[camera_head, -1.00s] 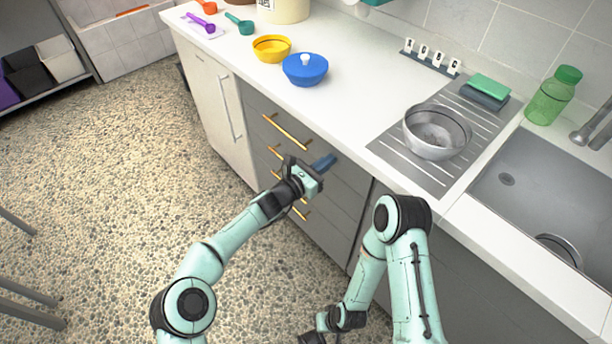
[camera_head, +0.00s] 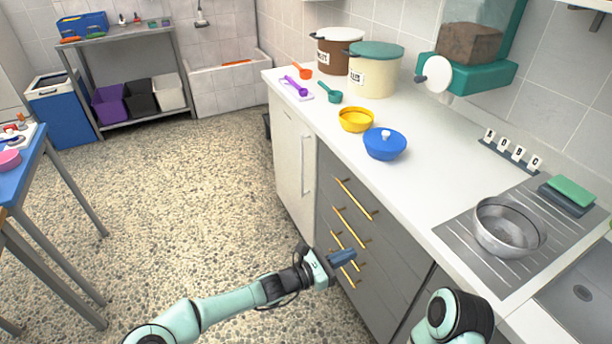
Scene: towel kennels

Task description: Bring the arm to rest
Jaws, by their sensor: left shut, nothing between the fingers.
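My left gripper (camera_head: 343,257) is in front of the grey drawers (camera_head: 362,225), low beside their gold handles. Its fingers are shut with nothing between them. I cannot tell from this view whether it touches the drawer fronts. My left arm (camera_head: 225,306) reaches in from the bottom of the view, over the pebbled floor. A part of my right arm (camera_head: 452,318) shows at the bottom right, in front of the counter. My right gripper is out of view.
The white counter (camera_head: 432,188) holds a blue lidded bowl (camera_head: 384,146), a yellow bowl (camera_head: 356,121), scoops, two lidded bins and a metal bowl (camera_head: 506,228) by the sink. A blue table (camera_head: 20,172) stands at left. The floor (camera_head: 190,215) between is clear.

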